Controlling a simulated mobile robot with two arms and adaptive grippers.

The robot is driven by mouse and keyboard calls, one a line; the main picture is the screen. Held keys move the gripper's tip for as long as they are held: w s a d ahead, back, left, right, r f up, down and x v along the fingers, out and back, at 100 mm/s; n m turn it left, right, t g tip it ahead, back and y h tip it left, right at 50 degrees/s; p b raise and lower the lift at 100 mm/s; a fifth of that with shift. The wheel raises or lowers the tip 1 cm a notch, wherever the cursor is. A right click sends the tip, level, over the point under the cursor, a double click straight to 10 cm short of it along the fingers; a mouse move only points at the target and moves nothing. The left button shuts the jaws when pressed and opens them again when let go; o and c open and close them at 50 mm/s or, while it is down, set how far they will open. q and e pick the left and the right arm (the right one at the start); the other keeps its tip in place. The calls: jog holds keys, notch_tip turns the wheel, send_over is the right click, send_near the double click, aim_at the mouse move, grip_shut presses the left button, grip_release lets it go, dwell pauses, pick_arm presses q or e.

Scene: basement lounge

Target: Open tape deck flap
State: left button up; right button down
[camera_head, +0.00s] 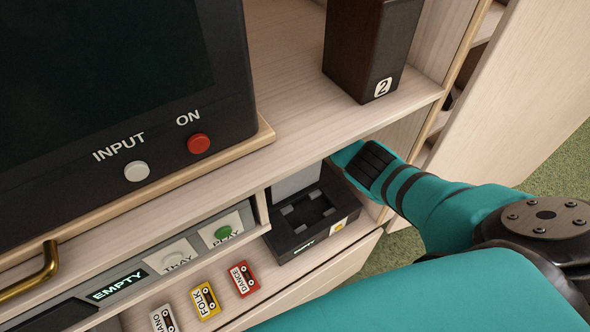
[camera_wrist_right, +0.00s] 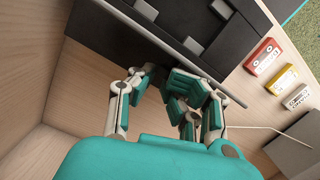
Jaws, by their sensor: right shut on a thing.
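The tape deck (camera_head: 288,243) is a black box in the low shelf bay, with a cassette well facing up. Its flap (camera_head: 297,181) stands raised behind the well, grey on the side towards me. In the right wrist view the flap (camera_wrist_right: 105,38) is a dark panel, with the deck (camera_wrist_right: 232,52) beyond it. My right gripper (camera_wrist_right: 158,88) is shut on the flap near its edge; the exact contact is partly hidden. In the head view most of that gripper is hidden behind the shelf and wrist. My left gripper is not in view.
Cassettes in red (camera_head: 243,279), yellow (camera_head: 205,300) and white (camera_head: 163,319) lie on the ledge left of the deck. A shelf board with a screen (camera_head: 110,80) and a dark block marked 2 (camera_head: 370,50) overhangs the bay. A brass handle (camera_head: 35,275) sits at left.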

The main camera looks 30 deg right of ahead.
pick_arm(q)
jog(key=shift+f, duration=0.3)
pick_arm(e)
jog(key=shift+a+f, duration=0.15)
jog(key=shift+f, duration=0.3)
jog(key=c, duration=1.2)
grip_release()
jog(key=shift+w, duration=0.2)
jog(key=shift+r, duration=0.1)
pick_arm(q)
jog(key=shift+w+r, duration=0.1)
pick_arm(e)
jog(key=r, duration=0.5)
jog(key=w+r, duration=0.1)
jog(key=r, duration=0.1)
jog(key=shift+r, duration=0.2)
